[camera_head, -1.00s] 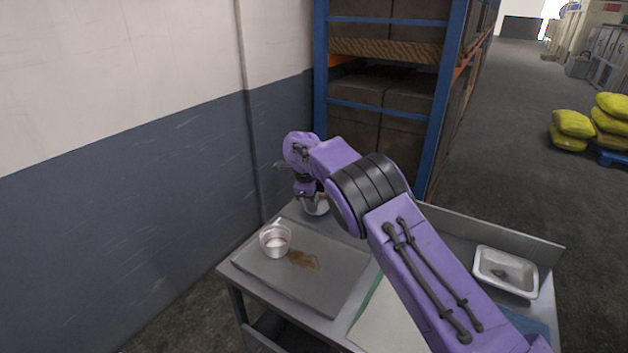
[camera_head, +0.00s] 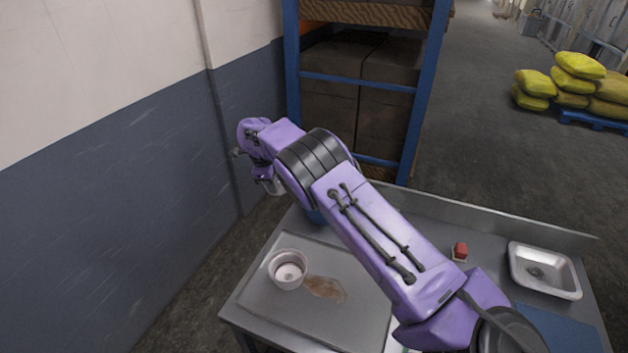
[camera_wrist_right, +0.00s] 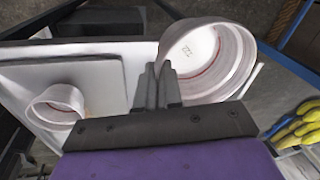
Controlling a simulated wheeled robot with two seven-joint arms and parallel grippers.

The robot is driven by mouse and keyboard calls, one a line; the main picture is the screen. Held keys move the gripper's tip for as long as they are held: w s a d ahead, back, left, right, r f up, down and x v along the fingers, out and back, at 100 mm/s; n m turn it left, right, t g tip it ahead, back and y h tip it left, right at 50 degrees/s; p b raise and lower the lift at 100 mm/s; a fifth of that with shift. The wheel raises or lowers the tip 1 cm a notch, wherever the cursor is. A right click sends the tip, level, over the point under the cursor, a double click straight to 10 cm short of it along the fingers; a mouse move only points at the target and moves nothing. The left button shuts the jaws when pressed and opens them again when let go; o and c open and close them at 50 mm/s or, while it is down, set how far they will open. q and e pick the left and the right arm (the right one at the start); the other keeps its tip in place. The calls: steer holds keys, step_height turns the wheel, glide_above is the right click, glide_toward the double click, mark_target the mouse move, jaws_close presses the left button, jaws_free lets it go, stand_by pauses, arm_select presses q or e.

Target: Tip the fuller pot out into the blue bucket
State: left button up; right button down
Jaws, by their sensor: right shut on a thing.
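My right gripper (camera_wrist_right: 157,88) is shut on the wall of a whitish pot (camera_wrist_right: 208,62). The right wrist view looks into this pot: a thin reddish line runs around the inside, small dark marks show on its bottom, and I see no contents. In the head view the held pot (camera_head: 273,186) is mostly hidden behind my right arm, at the far left. A second whitish pot (camera_head: 288,270) stands upright on the grey tray; it also shows in the right wrist view (camera_wrist_right: 58,106). A bit of blue (camera_head: 314,216) behind my arm may be the bucket. My left gripper is not in view.
The grey tray (camera_head: 270,312) has a brown stain (camera_head: 325,288) beside the standing pot. A red block (camera_head: 460,250) and a white dish (camera_head: 545,287) with something dark in it are on the right. A wall (camera_head: 110,190) and a shelf rack (camera_head: 350,100) stand behind.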

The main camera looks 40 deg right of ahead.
steer(key=shift+x, duration=0.9)
steer(key=shift+w+a+f, duration=0.1)
steer(key=shift+w+f, duration=0.1)
steer(key=shift+s+r, duration=0.2)
steer(key=shift+s, duration=0.05)
steer(key=shift+s+d+r+t+y, duration=0.35)
steer(key=shift+d+t+y, duration=0.1)
steer(key=shift+t+y, duration=0.15)
steer(key=s+d+r+m+t+y, duration=0.1)
steer(key=s+d+r+t+y, duration=0.3)
steer(key=r+t, duration=0.1)
steer(key=shift+s+r+y, duration=0.3)
steer(key=shift+r, duration=0.15)
steer(key=shift+t, duration=0.3)
steer(key=shift+s+d+f+t+y, duration=0.15)
steer(key=shift+s+f+t+y, duration=0.1)
steer(key=shift+t+y, duration=0.2)
